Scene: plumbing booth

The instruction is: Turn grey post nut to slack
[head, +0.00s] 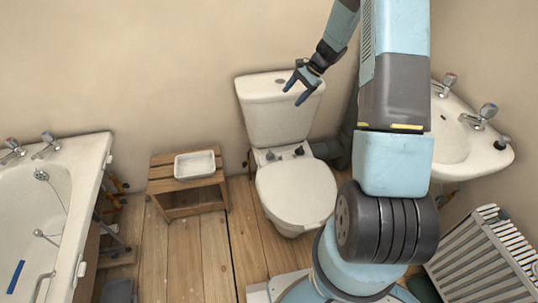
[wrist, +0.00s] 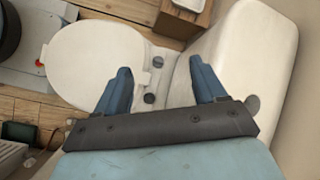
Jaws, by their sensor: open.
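The grey post nut (head: 270,156) is small and sits at the left of the white ledge between the toilet seat and the cistern. In the wrist view the grey post nut (wrist: 158,60) shows just beyond and between my fingertips. A darker post nut (head: 299,151) stands to its right; in the wrist view this darker post nut (wrist: 150,98) is lower, between the fingers. My gripper (head: 294,96) is open and empty, in front of the cistern and above the nuts, touching neither. It also shows in the wrist view (wrist: 160,68), fingers spread.
The closed toilet seat lid (head: 296,190) lies below the nuts, and the cistern (head: 280,115) rises behind them. A wooden stool (head: 190,195) with a white tray (head: 195,164) stands left. A washbasin (head: 460,135) and radiator (head: 480,265) are right; a bathtub (head: 50,200) is far left.

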